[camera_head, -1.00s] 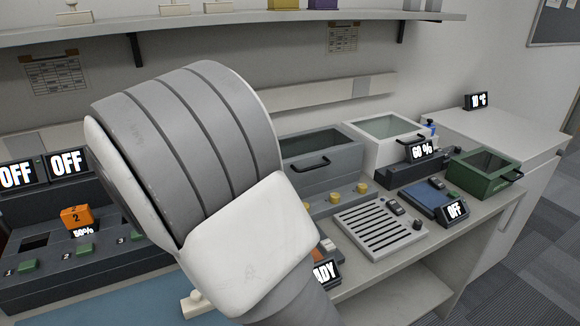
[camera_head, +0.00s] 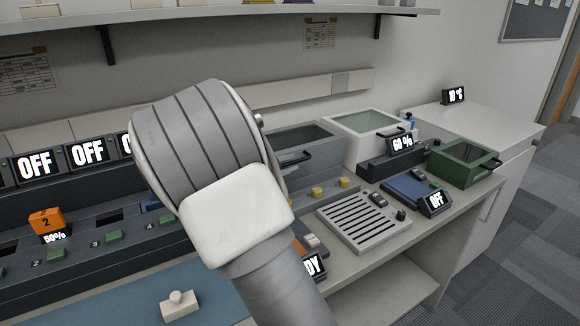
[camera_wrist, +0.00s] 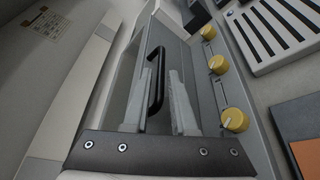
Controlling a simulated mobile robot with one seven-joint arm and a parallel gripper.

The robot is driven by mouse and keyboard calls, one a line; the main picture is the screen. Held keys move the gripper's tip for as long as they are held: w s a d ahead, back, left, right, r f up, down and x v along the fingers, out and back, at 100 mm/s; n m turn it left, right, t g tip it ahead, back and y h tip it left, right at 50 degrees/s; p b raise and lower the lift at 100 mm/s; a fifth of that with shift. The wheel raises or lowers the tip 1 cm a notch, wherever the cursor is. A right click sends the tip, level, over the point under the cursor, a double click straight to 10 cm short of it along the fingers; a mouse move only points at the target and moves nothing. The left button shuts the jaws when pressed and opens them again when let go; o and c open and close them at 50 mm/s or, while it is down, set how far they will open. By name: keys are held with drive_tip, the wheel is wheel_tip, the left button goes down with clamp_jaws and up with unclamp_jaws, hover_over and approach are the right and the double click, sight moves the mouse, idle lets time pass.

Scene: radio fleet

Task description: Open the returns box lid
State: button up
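No label reading "returns" is legible. The grey box (camera_head: 300,135) has a glazed lid with a black bar handle (camera_head: 297,156); the lid looks shut. In the wrist view the handle (camera_wrist: 157,80) stands on the pale lid of this box (camera_wrist: 205,90). My gripper (camera_wrist: 158,78) is open, its two pale fingers on either side of the handle's line in that view. I cannot tell whether they touch it. In the head view my arm hides the gripper and the box's left part.
A white box (camera_head: 338,152) and a green box (camera_head: 463,180) with a handle stand to the right. Yellow knobs (camera_wrist: 218,65) line the grey box's front. A slotted grey panel (camera_head: 365,240) lies in front. A dark charger-like rack (camera_head: 100,272) is at left.

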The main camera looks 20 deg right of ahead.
drive_tip(key=shift+w+d+f, duration=0.1)
drive_tip(key=shift+w+d, duration=0.15)
drive_tip(key=shift+d, duration=0.15)
drive_tip(key=shift+c, duration=0.2)
clamp_jaws()
idle(1.1)
